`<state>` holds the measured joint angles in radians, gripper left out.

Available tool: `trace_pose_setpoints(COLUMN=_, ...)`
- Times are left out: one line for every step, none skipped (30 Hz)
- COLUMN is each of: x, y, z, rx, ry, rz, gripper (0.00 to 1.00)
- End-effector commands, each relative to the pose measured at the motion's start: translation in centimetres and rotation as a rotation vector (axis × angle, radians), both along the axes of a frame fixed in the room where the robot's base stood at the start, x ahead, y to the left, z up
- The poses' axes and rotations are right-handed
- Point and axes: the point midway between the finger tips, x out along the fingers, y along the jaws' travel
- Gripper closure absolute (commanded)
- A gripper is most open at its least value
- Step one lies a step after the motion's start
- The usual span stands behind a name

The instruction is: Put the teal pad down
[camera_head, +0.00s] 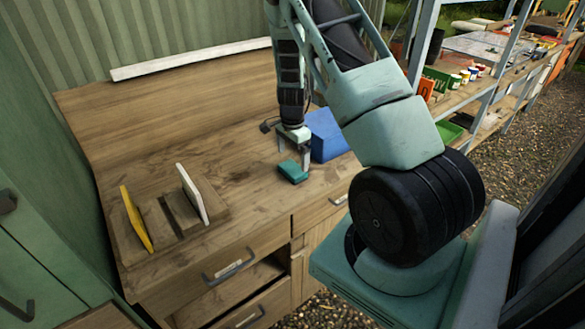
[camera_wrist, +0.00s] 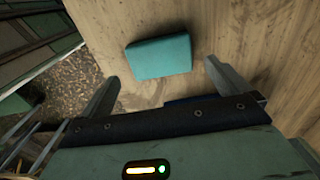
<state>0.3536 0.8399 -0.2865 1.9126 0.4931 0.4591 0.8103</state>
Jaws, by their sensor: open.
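The teal pad (camera_head: 293,171) lies flat on the wooden worktop (camera_head: 240,185), near its front edge. In the wrist view the teal pad (camera_wrist: 159,56) is seen from above, lying on the wood beyond the fingertips. My gripper (camera_head: 295,155) is just behind the pad in the head view. In the wrist view my gripper (camera_wrist: 160,80) has its two fingers spread wide, with nothing held between them. The pad looks free of both fingers.
A blue box (camera_head: 326,135) stands right behind my gripper. A wooden rack (camera_head: 172,218) holding a yellow board (camera_head: 136,218) and a white board (camera_head: 192,193) is at the left. An open drawer (camera_head: 225,290) is below the worktop. The worktop between rack and pad is clear.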

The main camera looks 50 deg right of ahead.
Motion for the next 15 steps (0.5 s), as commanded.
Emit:
trace_pose_setpoints(x=0.2, y=0.0, z=1.0, rx=-0.003, ry=-0.005, rz=0.001, gripper=0.00)
trace_pose_setpoints(x=0.2, y=0.0, z=1.6, rx=-0.003, ry=-0.005, rz=0.001, gripper=0.00)
trace_pose_setpoints(x=0.2, y=0.0, z=2.4, rx=-0.003, ry=-0.004, rz=0.002, gripper=0.00)
trace_pose_setpoints(x=0.2, y=0.0, z=3.0, rx=-0.003, ry=-0.005, rz=0.002, gripper=0.00)
trace_pose_setpoints(x=0.1, y=0.0, z=3.5, rx=-0.003, ry=-0.004, rz=0.001, gripper=0.00)
trace_pose_setpoints(x=0.1, y=0.0, z=4.1, rx=-0.002, ry=-0.005, rz=0.001, gripper=0.00)
trace_pose_setpoints(x=0.1, y=0.0, z=4.5, rx=-0.002, ry=-0.004, rz=0.001, gripper=0.00)
trace_pose_setpoints(x=0.1, y=0.0, z=4.9, rx=-0.002, ry=-0.003, rz=0.001, gripper=0.00)
trace_pose_setpoints(x=0.1, y=0.0, z=5.4, rx=-0.003, ry=-0.002, rz=0.000, gripper=0.00)
trace_pose_setpoints(x=0.1, y=0.0, z=5.6, rx=-0.002, ry=-0.003, rz=0.000, gripper=0.00)
trace_pose_setpoints(x=0.1, y=0.0, z=5.9, rx=-0.001, ry=-0.002, rz=0.000, gripper=0.00)
trace_pose_setpoints(x=0.1, y=0.0, z=6.1, rx=0.000, ry=-0.001, rz=0.000, gripper=0.00)
trace_pose_setpoints(x=0.1, y=0.0, z=6.2, rx=0.000, ry=-0.001, rz=0.000, gripper=0.00)
trace_pose_setpoints(x=0.0, y=0.0, z=6.3, rx=0.000, ry=-0.001, rz=0.000, gripper=0.00)
trace_pose_setpoints(x=0.0, y=0.0, z=6.4, rx=0.000, ry=-0.001, rz=0.000, gripper=0.00)
